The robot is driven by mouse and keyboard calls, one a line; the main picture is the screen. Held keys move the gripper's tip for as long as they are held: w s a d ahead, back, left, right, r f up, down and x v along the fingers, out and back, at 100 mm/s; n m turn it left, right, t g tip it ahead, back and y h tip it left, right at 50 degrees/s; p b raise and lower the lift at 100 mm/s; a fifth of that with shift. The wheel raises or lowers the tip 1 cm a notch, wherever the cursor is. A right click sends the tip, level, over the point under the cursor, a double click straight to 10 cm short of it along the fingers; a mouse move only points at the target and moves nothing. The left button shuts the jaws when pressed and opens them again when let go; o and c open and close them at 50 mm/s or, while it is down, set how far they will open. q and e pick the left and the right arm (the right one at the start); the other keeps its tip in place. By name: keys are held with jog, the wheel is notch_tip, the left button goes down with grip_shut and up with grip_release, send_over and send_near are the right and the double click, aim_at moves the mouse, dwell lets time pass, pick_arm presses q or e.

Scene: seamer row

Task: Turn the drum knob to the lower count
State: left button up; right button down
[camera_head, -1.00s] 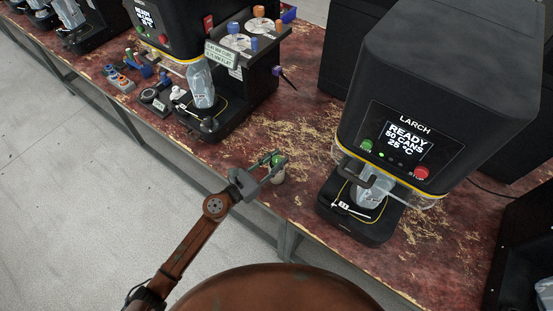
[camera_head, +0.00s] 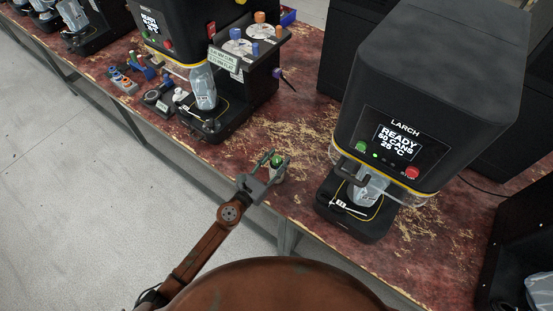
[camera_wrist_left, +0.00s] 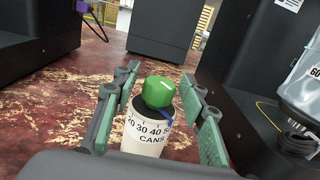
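The drum knob has a green cap (camera_wrist_left: 158,92) on a white drum (camera_wrist_left: 146,134) marked 20, 30, 40 and CANS, with a further mark partly covered. A blue pointer lies at the right end of the visible scale, past 40. In the head view the green cap (camera_head: 276,161) stands near the table's front edge. My left gripper (camera_head: 270,168) is open, and in the wrist view its fingers (camera_wrist_left: 158,112) stand on either side of the knob, with gaps visible. My right gripper is not in view.
The LARCH seamer (camera_head: 400,140) stands right of the knob, its display reading READY, 50 CANS, 25 °C.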

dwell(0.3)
pick_arm(q)
jog(key=v, duration=1.2)
